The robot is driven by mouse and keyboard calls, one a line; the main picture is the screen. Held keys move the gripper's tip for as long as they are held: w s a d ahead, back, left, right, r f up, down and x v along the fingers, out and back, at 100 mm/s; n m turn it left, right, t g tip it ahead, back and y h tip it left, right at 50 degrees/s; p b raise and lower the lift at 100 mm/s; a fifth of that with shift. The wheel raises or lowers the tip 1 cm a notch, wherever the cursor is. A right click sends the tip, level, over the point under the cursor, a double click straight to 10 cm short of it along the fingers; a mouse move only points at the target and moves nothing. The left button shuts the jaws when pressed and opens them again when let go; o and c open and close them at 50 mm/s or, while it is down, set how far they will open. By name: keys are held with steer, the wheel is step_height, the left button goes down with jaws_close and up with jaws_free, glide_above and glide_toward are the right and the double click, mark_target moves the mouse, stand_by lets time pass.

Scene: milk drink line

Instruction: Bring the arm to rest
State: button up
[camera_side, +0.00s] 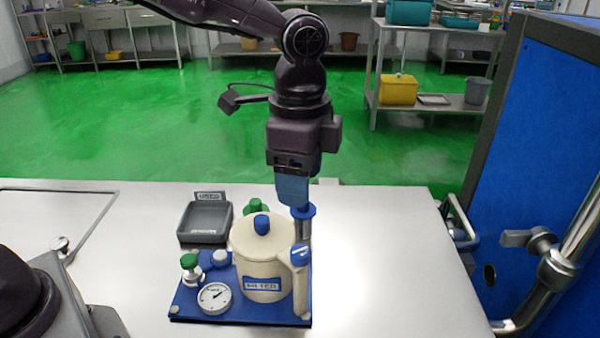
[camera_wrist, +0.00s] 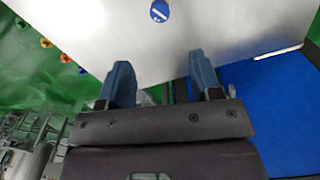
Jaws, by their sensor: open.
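My gripper (camera_side: 294,196) points down over the back of the blue base plate (camera_side: 190,305), behind the cream lidded jug (camera_side: 262,292). In the wrist view its two blue fingers (camera_wrist: 162,82) are spread apart with nothing held between them. In the side view, a blue-topped metal post (camera_side: 304,232) stands just below the fingertips. I cannot tell whether they touch it.
The plate also carries a round gauge (camera_side: 214,297) and a green-capped valve (camera_side: 190,268). A grey tray (camera_side: 204,222) stands behind it. The steel table is clear at right (camera_side: 390,270). A blue panel (camera_side: 540,130) with pipes stands beyond.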

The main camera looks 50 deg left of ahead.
steer(key=s+a+r+n+t, duration=0.2)
steer(key=s+a+r+n, duration=0.1)
steer(key=s+a+n, duration=0.3)
steer(key=s+a+r+n+t, duration=0.3)
steer(key=s+a+n, duration=0.2)
steer(key=s+a, duration=0.5)
steer(key=shift+s+r+n+t, duration=0.3)
steer(key=shift+s+r+n, duration=0.1)
steer(key=shift+s, duration=0.45)
